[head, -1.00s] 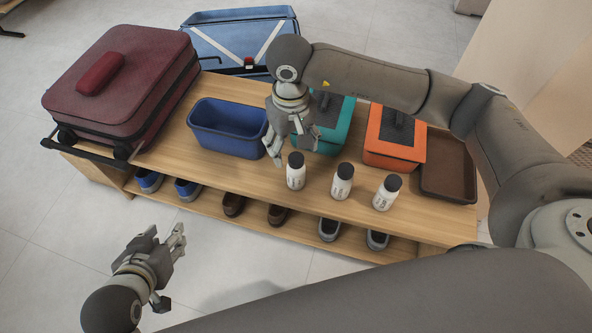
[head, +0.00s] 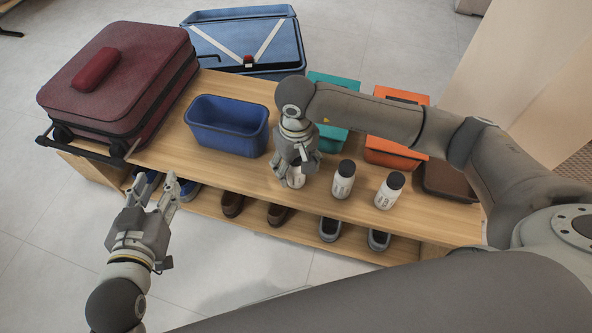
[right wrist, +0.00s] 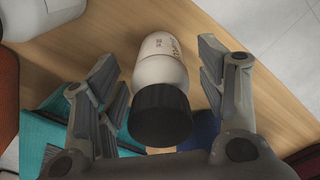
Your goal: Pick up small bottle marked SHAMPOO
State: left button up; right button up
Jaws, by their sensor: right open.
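Three small white bottles with black caps stand in a row on the wooden bench. The leftmost bottle (head: 296,176) is partly hidden by my right gripper (head: 290,178), which is lowered around it. In the right wrist view this bottle (right wrist: 160,70) stands between the two spread fingers of the open right gripper (right wrist: 165,62); its dark printing is too unclear to read surely. The middle bottle (head: 343,182) and right bottle (head: 388,193) stand apart to the right, their labels unreadable. My left gripper (head: 160,192) is open and empty, in front of the bench's left part.
A blue bin (head: 228,128) stands left of the bottles. Teal (head: 335,82) and orange (head: 395,155) boxes and a brown tray (head: 450,183) are behind and right. A maroon suitcase (head: 120,80) lies at left. Shoes (head: 278,213) fill the lower shelf (head: 300,226).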

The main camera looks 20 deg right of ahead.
jog(key=c, duration=1.2)
jog(key=shift+o, duration=0.2)
jog(key=shift+r, duration=0.1)
